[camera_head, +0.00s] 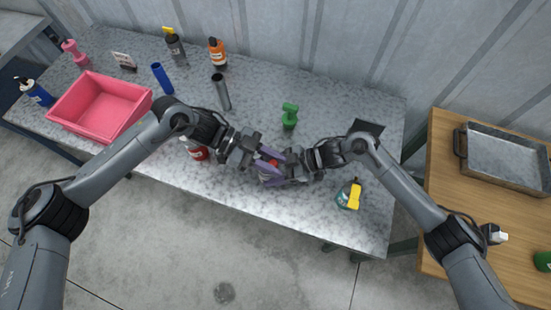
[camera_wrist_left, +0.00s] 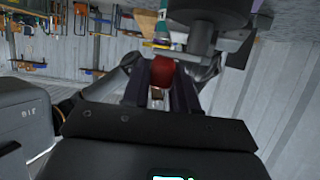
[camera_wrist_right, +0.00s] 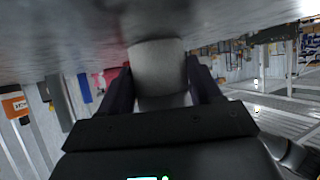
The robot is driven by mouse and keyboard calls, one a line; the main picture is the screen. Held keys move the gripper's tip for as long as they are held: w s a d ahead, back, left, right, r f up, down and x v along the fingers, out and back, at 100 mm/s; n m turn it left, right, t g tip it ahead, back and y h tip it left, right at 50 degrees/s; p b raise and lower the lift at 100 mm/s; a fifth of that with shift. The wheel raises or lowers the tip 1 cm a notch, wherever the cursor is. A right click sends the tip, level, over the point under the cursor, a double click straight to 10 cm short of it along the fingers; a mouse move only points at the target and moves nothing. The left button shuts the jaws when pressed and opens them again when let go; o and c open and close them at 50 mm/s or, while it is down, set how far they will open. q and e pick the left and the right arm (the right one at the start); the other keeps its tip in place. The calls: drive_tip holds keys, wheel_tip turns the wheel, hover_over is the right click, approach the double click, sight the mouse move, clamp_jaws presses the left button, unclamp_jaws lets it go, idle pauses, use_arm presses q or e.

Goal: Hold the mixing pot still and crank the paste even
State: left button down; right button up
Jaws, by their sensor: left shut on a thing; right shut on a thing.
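The mixing pot shows as a plain grey cylinder (camera_wrist_right: 158,66) between my right gripper's fingers (camera_wrist_right: 162,92) in the right wrist view. That gripper is shut on it. My left gripper (camera_wrist_left: 161,88) is shut on a red grip (camera_wrist_left: 163,71), which looks like the crank's handle. A grey round body (camera_wrist_left: 205,30) stands just beyond it in the left wrist view. In the head view both grippers meet close together near the table's front edge, with a bit of red (camera_head: 272,162) between them. They hide most of the pot there, and the paste cannot be seen.
A green object (camera_head: 289,116) stands behind the grippers. A yellow-topped bottle (camera_head: 350,194) is at the front right and a red bottle (camera_head: 198,151) is by my left forearm. A pink bin (camera_head: 101,105) is at left. A metal tray (camera_head: 505,157) lies on the wooden table.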

use_arm(q)
drive_tip(key=m+g+y, duration=0.2)
drive_tip(key=m+g, duration=0.1)
drive_tip(key=m+g+y, duration=0.1)
drive_tip(key=g, duration=0.1)
drive_tip(key=shift+s+a+f+m, duration=0.2)
drive_tip(key=shift+s+a+m, duration=0.1)
drive_tip(key=shift+a+m, duration=0.1)
drive_tip(key=shift+s+f, duration=0.15)
drive_tip(key=shift+f, duration=0.1)
idle(0.8)
drive_tip(key=c, duration=0.9)
unclamp_jaws()
drive_tip(key=shift+a+r, duration=0.1)
drive_tip(key=shift+c, duration=0.2)
drive_tip(key=shift+w+r, duration=0.2)
drive_tip(key=v, duration=1.1)
drive_tip(key=shift+w+a, duration=0.25)
drive_tip(key=shift+r, duration=0.15)
drive_tip(key=shift+c, duration=0.2)
